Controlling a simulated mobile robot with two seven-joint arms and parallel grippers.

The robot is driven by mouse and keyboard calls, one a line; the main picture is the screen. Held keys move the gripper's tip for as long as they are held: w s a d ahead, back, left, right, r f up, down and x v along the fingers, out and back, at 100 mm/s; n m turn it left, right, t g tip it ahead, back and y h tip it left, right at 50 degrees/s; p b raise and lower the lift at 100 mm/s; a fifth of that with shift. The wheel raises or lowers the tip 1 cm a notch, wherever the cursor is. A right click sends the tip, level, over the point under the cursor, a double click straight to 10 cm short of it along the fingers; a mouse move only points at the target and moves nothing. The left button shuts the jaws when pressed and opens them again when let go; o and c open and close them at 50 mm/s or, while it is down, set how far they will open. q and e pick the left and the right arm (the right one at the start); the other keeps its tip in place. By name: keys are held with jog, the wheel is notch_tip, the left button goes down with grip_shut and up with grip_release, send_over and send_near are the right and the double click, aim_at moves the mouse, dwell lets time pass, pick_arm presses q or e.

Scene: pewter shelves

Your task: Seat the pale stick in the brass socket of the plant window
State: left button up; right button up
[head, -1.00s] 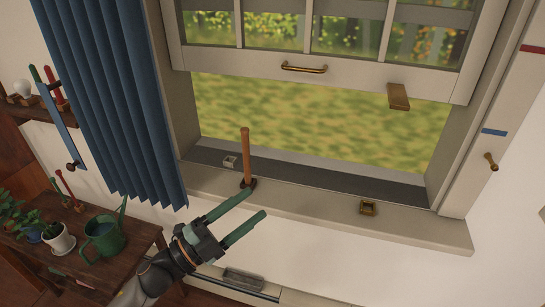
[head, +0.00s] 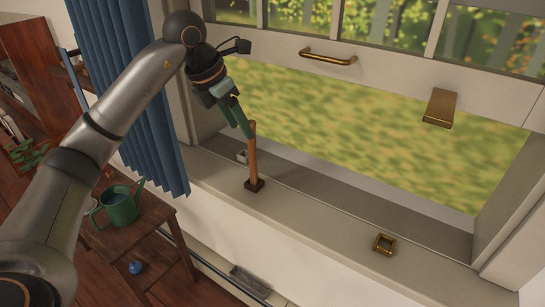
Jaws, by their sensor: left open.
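The stick (head: 253,160), light brown wood, stands upright on the window sill with its foot in a small dark holder (head: 254,185). The square brass socket (head: 384,244) sits on the sill to the right, with nothing in it. My left gripper (head: 243,130) comes down from the upper left. Its green fingers are open, with their tips at the stick's upper end. I cannot tell whether the stick is between the fingers or just behind them. My right gripper is not in view.
A small pale square fitting (head: 241,156) is behind the stick. The raised window sash has a brass handle (head: 327,57) and a brass block (head: 440,107). A blue curtain (head: 122,110) hangs at the left. A green watering can (head: 120,207) stands on a wooden table. The sill between stick and socket is clear.

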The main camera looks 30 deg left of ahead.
aim_at(249, 150)
pick_arm(q)
jog(key=x, duration=0.7)
jog(key=shift+a, duration=0.4)
jog(key=x, duration=0.5)
jog(key=shift+a+f, duration=0.2)
jog(key=shift+a, duration=0.2)
jog(key=shift+c, duration=0.2)
grip_shut()
jog(key=shift+r, duration=0.1)
